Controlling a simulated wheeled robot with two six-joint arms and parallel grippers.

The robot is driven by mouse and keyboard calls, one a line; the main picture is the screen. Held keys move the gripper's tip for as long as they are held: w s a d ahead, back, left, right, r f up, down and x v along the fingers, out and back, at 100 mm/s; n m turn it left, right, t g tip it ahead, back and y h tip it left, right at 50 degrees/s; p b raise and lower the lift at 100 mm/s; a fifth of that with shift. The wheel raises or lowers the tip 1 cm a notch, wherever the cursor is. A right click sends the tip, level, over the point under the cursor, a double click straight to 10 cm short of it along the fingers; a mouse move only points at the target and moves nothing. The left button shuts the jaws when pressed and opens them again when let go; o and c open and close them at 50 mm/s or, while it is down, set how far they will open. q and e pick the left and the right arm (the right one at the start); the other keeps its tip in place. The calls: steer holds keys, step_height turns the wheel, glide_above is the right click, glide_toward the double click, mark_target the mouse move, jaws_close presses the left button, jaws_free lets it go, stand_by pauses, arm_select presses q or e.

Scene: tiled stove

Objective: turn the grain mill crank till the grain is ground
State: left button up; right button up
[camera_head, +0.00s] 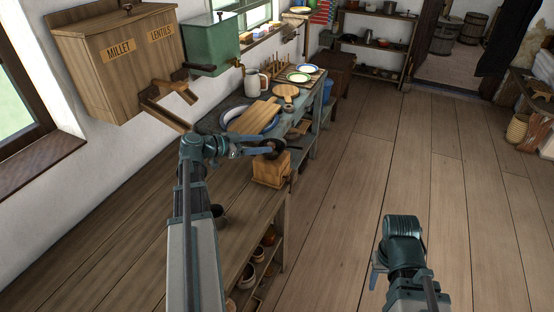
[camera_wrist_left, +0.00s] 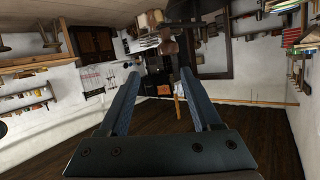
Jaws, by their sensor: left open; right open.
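My right gripper (camera_head: 378,272) is low over the floor at the right, open and away from the bench.
Pots sit on the shelf below. The floor (camera_head: 350,170) at right is clear.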

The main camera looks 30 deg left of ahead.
arm_select(q)
steer(key=s+a+f+n+t+y+b, duration=0.25)
steer(key=s+n+t+b, duration=0.2)
steer(key=b, duration=0.35)
steer(key=shift+m+t+h, duration=0.25)
steer(key=x, duration=0.9)
steer(key=f+x, duration=0.1)
steer(key=x, duration=0.3)
steer(key=shift+w+d, duration=0.1)
steer(key=shift+d, duration=0.3)
arm_select(e)
step_height(320, 180, down, 10)
arm_select(q)
steer(key=shift+r, duration=0.1)
jaws_close()
